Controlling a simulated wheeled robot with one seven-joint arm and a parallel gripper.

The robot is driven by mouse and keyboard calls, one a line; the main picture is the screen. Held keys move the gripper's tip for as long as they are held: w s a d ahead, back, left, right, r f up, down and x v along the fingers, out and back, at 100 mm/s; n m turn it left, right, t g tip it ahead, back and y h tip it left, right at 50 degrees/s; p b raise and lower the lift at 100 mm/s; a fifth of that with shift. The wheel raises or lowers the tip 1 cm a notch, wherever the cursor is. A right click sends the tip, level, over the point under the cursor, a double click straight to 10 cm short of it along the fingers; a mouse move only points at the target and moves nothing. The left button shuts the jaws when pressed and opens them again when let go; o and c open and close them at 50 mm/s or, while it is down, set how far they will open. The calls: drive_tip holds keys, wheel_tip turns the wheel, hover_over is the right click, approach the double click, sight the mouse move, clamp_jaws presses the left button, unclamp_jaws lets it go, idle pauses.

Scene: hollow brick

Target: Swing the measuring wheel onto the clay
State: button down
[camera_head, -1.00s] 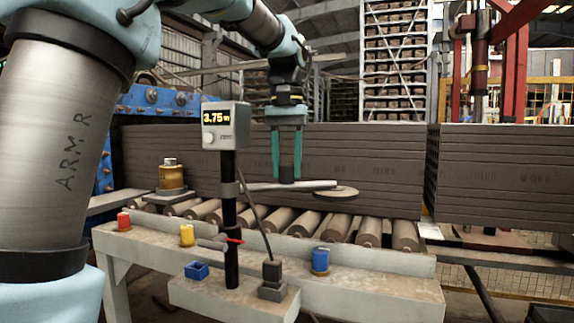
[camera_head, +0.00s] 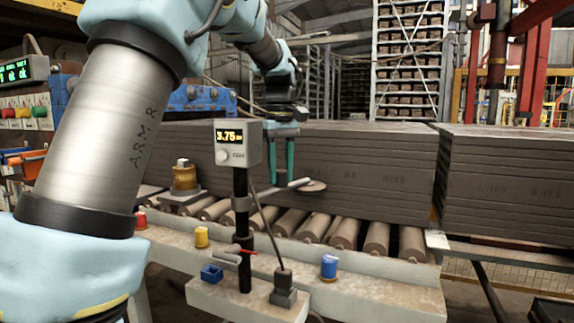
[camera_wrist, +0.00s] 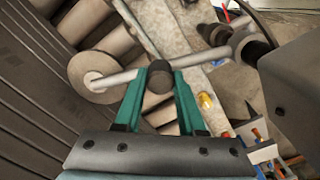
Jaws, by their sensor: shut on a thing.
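The measuring wheel (camera_head: 314,186) is a flat tan disc on a pale rod (camera_head: 272,190) that runs from the display post. It also shows in the wrist view (camera_wrist: 92,79). My gripper (camera_head: 283,181) has its teal fingers shut on the dark round knob (camera_wrist: 160,80) of the rod, between wheel and post. The clay (camera_head: 375,180) is a long grey-brown layered block behind the wheel; it fills the left of the wrist view (camera_wrist: 28,95). The wheel is close to the clay's face; I cannot tell whether they touch.
The post carries a display (camera_head: 236,143) reading about 3.75. Rollers (camera_head: 345,233) run under the clay. A brass-coloured cylinder (camera_head: 184,176) stands at left. Yellow (camera_head: 202,236) and blue (camera_head: 329,267) caps and a blue box (camera_head: 212,274) sit on the front ledge. A second clay block (camera_head: 505,185) lies right.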

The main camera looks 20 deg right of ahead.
drive_tip(key=shift+w+a+n+p, duration=0.3)
drive_tip(key=shift+w+n, duration=0.25)
drive_tip(key=shift+n, duration=0.05)
drive_tip(key=c, duration=0.5)
unclamp_jaws()
drive_tip(key=shift+r, duration=0.1)
wheel_tip(320, 180, up, 11)
drive_tip(key=b, duration=0.1)
idle(0.3)
